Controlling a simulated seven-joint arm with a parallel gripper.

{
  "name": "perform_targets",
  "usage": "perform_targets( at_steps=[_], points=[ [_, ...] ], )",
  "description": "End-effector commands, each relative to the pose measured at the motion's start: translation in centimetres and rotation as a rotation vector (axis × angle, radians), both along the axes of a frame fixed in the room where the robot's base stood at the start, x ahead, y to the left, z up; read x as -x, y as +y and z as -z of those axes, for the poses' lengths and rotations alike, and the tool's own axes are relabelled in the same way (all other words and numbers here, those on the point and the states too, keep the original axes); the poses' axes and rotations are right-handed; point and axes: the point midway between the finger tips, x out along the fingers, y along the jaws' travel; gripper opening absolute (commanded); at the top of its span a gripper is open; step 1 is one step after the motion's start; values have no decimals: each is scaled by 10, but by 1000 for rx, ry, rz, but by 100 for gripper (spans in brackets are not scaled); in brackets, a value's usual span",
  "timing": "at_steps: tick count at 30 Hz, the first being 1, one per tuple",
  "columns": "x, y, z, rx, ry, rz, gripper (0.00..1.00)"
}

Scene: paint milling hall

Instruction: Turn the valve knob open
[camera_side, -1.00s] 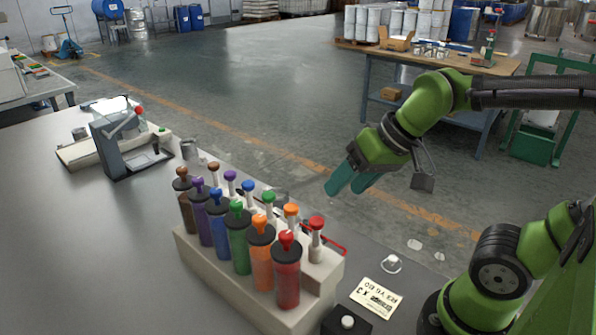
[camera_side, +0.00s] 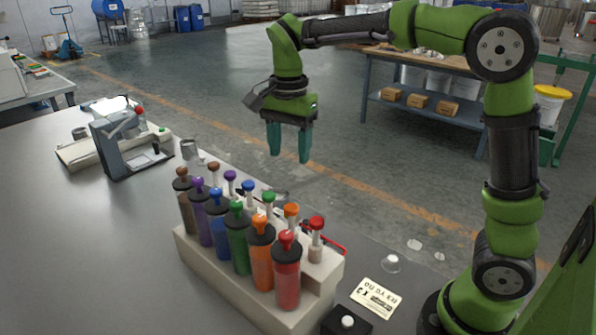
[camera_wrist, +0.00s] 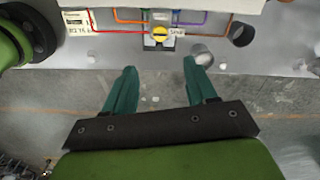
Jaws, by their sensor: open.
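The valve knob (camera_wrist: 159,33) is a small yellow disc with a dark bar across it, seen at the top middle of the wrist view. It sits on a small grey block where several coloured lines meet. In the side view the knob cannot be made out behind the rack of coloured cylinders. My gripper (camera_side: 289,156) points down, open and empty, above and beyond the rack. In the wrist view my gripper (camera_wrist: 160,68) has its fingers spread, with the knob showing beyond the fingertips, roughly centred between them. Nothing touches the knob.
The cream rack (camera_side: 205,280) with coloured plunger-topped cylinders stands in front of the valve in the side view. A grey lever device (camera_side: 128,145) stands at left. A label card (camera_side: 376,297) and a dark box with a white button (camera_side: 347,323) lie at right.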

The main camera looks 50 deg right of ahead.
Motion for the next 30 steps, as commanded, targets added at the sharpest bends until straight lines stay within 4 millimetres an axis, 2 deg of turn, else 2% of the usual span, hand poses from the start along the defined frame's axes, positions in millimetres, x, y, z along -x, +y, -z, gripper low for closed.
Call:
perform_targets(
  at_steps=[3,12,18,24,30],
  points=[
    [1,0,27,0,6,-2,57],
    [1,0,93,0,5,-3,57],
    [1,0,126,0,3,-3,57],
    [0,0,141,-1,0,-3,57],
    [0,0,142,-1,-2,-3,57]
  ],
)
